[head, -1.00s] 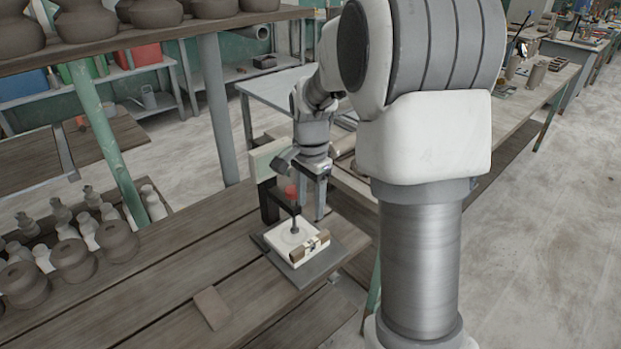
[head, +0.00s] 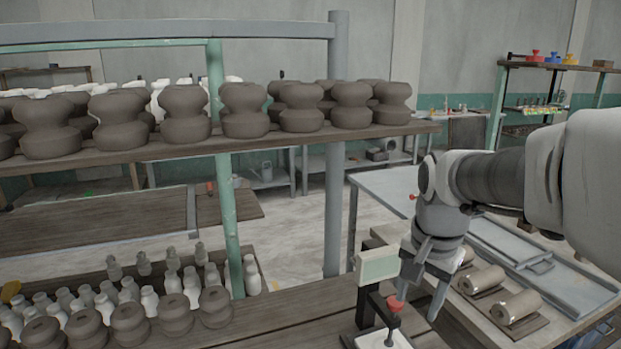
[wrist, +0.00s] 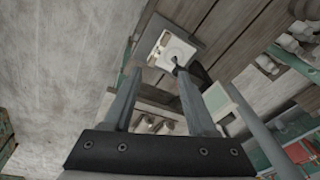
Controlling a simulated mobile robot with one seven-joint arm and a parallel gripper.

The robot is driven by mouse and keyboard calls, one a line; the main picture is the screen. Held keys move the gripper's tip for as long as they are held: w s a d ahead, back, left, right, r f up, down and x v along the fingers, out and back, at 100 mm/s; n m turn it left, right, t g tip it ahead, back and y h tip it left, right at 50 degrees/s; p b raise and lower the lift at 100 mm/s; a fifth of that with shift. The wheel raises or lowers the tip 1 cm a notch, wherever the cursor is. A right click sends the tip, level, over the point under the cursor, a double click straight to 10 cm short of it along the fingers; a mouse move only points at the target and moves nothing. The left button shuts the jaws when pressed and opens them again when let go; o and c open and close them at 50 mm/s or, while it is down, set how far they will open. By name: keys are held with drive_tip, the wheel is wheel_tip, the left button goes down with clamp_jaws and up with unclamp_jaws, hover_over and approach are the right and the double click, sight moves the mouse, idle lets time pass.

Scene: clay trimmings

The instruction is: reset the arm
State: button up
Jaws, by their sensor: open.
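My gripper (head: 419,300) hangs at the end of my arm, over the front right of the wooden bench in the head view. Its two fingers point down beside a dark press with a red knob. In the wrist view my gripper (wrist: 157,73) has its fingers spread wide, with nothing between them. The white block (wrist: 173,54) of the press lies beyond the fingertips. My arm reaches in from the right edge of the head view.
The press (head: 394,305) carries a pale green panel (head: 378,264) close to my gripper. A shelf (head: 180,150) of dark clay pots stands to the left. Bottles and pots fill the bench's left part. A side table with clay rolls (head: 516,307) is at right.

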drive_tip(key=s+a+r+n+t, duration=0.1)
drive_tip(key=s+a+n, duration=0.1)
drive_tip(key=s+n, duration=0.2)
drive_tip(key=s+a+r+n+t+p, duration=0.1)
drive_tip(key=s+n, duration=0.4)
drive_tip(key=s, duration=0.5)
drive_tip(key=shift+a+r+t, duration=0.3)
drive_tip(key=shift+a+t, duration=0.1)
drive_tip(key=shift+t, duration=0.4)
